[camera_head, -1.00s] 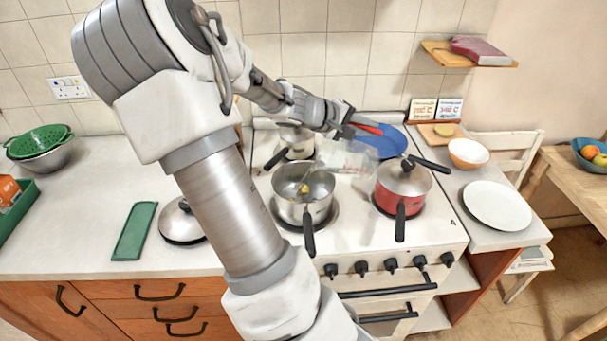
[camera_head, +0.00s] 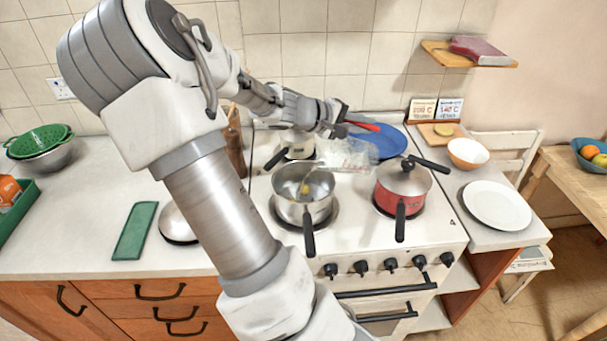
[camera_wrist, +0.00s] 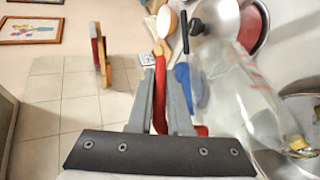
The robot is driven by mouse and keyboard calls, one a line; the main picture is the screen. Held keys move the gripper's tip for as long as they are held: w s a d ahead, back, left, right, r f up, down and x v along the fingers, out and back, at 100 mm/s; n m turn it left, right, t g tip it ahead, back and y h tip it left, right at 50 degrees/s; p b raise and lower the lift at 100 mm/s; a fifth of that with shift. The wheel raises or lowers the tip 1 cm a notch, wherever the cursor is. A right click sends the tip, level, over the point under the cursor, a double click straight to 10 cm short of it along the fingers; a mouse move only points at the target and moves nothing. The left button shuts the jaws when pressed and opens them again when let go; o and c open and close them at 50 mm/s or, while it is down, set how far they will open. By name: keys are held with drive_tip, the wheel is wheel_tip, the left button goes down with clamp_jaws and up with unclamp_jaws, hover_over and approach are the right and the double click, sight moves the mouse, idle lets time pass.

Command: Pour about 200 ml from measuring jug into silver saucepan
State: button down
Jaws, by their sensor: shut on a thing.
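The silver saucepan (camera_head: 290,208) stands open on the front left of the stove, its black handle toward me. Something small and yellow (camera_head: 304,188) shows inside it. The clear measuring jug (camera_head: 345,153) is held behind and right of the saucepan, above the stove.
A red lidded pan (camera_head: 390,203) stands close right of the saucepan. A light pot (camera_head: 299,148) is behind it. A white plate (camera_head: 497,205) and orange bowl (camera_head: 467,154) are on the right counter.

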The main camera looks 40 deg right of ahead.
sight(376, 147)
drive_tip(key=shift+w+a+r, duration=0.2)
drive_tip(key=shift+w+a, duration=0.05)
drive_tip(key=s+d+f+t+y, duration=0.1)
drive_tip(key=f, duration=0.1)
drive_tip(key=s+d+f+m+y, duration=0.1)
drive_tip(key=s+d+f, duration=0.1)
drive_tip(key=shift+d+t+y, duration=0.1)
drive_tip(key=shift+t+y, duration=0.3)
drive_tip(key=shift+d+p, duration=0.1)
drive_tip(key=shift+p, duration=0.35)
drive_tip(key=shift+f+y, duration=0.25)
drive_tip(key=shift+y, duration=0.05)
drive_tip(key=shift+s+d+p, duration=0.1)
drive_tip(key=shift+s+p, duration=0.05)
drive_tip(key=shift+p, duration=0.3)
drive_tip(key=shift+d+f+t+y, duration=0.1)
drive_tip(key=shift+f+t+y, duration=0.1)
drive_tip(key=shift+t+y, duration=0.15)
drive_tip(key=shift+s+d+p, duration=0.1)
drive_tip(key=shift+s+p, duration=0.05)
drive_tip(key=shift+p, duration=0.55)
